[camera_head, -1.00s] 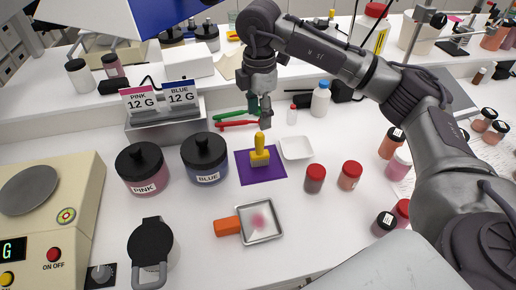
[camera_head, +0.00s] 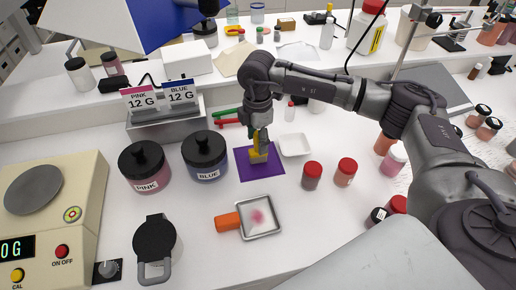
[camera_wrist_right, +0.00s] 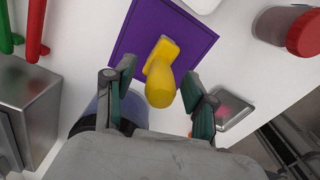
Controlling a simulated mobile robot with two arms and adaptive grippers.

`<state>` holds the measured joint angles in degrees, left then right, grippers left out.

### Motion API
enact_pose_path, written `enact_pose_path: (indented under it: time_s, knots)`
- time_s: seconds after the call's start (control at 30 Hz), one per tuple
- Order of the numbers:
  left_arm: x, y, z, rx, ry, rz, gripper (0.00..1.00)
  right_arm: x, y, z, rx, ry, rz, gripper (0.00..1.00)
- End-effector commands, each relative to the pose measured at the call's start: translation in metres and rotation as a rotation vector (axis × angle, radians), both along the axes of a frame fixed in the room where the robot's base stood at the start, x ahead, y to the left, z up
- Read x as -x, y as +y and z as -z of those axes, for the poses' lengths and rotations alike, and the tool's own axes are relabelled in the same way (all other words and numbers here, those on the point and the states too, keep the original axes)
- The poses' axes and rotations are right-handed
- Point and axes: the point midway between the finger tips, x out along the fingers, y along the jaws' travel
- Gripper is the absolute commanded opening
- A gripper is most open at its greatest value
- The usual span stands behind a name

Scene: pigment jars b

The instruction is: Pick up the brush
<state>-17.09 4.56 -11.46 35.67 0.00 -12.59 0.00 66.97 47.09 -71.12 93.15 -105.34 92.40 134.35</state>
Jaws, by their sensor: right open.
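The yellow brush (camera_head: 259,156) stands on a purple mat (camera_head: 246,174) in the middle of the white table. My right gripper (camera_head: 259,138) is open above the mat, with its fingers coming down around the brush handle and partly hiding it. In the right wrist view the yellow brush (camera_wrist_right: 161,82) lies between the two open fingertips of my right gripper (camera_wrist_right: 158,92), with a gap on either side. The purple mat (camera_wrist_right: 150,35) shows behind it. My left gripper is not in view.
A small white dish (camera_head: 294,145) sits right of the mat. The PINK jar (camera_head: 145,170) and BLUE jar (camera_head: 205,160) stand to its left. Red-capped jars (camera_head: 312,176) stand to the right. A tray with pink powder (camera_head: 260,232) and orange handle lies in front.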

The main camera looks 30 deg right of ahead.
Motion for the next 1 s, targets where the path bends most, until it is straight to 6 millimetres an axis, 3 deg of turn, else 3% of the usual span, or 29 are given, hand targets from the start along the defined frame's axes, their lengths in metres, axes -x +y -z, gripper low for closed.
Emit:
enact_pose_path:
  time_s: [0.07, 0.33, 0.77, 1.0]
  knots:
    - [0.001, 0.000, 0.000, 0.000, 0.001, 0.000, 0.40, 0.000, 0.000, 0.000, 0.000, 0.000, 0.000, 0.45]
    - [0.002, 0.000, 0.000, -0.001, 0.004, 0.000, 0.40, 0.000, 0.000, 0.000, 0.000, 0.000, 0.000, 0.00]
    - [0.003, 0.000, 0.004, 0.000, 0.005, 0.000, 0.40, -0.001, 0.000, -0.006, -0.002, -0.003, 0.001, 0.00]
    - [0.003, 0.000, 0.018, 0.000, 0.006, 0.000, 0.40, -0.002, 0.000, -0.038, -0.001, -0.007, 0.000, 0.00]
